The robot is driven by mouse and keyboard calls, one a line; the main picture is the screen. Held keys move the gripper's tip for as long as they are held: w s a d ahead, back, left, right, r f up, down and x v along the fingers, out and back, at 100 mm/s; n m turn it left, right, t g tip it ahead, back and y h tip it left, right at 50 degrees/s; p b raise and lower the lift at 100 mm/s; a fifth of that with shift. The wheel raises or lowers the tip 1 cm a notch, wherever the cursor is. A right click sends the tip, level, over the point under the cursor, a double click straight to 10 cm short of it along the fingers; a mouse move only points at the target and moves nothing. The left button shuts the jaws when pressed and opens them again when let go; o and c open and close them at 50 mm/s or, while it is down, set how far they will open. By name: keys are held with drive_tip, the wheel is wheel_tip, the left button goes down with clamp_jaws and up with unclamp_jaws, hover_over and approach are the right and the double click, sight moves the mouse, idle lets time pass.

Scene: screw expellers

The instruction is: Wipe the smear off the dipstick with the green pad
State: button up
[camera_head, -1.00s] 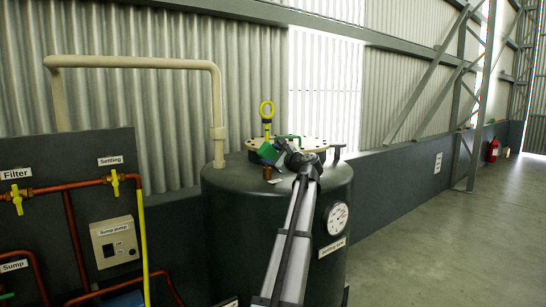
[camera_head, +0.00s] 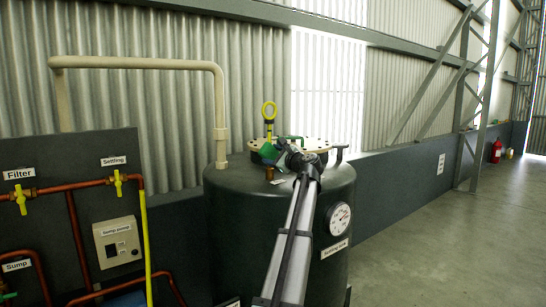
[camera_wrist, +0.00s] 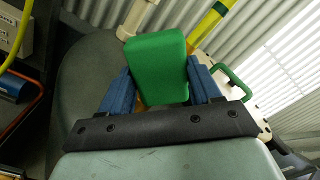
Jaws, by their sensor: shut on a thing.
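The dipstick (camera_head: 269,112) stands upright on top of the dark tank, with a yellow ring handle. My gripper (camera_head: 273,151) is above the tank top, just below the ring in the picture. My gripper is shut on the green pad (camera_wrist: 158,62), a block between the two blue fingers in the wrist view. The pad also shows in the head view (camera_head: 268,152), close to the dipstick's lower part; I cannot tell whether they touch. A yellow and green part of the dipstick (camera_wrist: 208,25) shows beyond the pad in the wrist view. I cannot make out the smear.
The tank (camera_head: 235,215) has a pale flanged lid (camera_head: 316,145) with a green handle (camera_wrist: 231,82). A beige pipe (camera_head: 220,110) rises at the left.

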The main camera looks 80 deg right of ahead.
drive_tip(key=s+d+r, duration=0.2)
drive_tip(key=shift+s+d+r, duration=0.15)
drive_tip(key=shift+s+d, duration=0.1)
drive_tip(key=shift+d, duration=0.1)
idle(0.6)
drive_tip(key=shift+w+a, duration=1.35)
drive_tip(key=shift+a, duration=0.15)
drive_tip(key=s+d+r, duration=0.2)
drive_tip(key=s+d, duration=0.1)
drive_tip(key=shift+r, duration=0.1)
idle(0.4)
drive_tip(key=shift+v, duration=2.95)
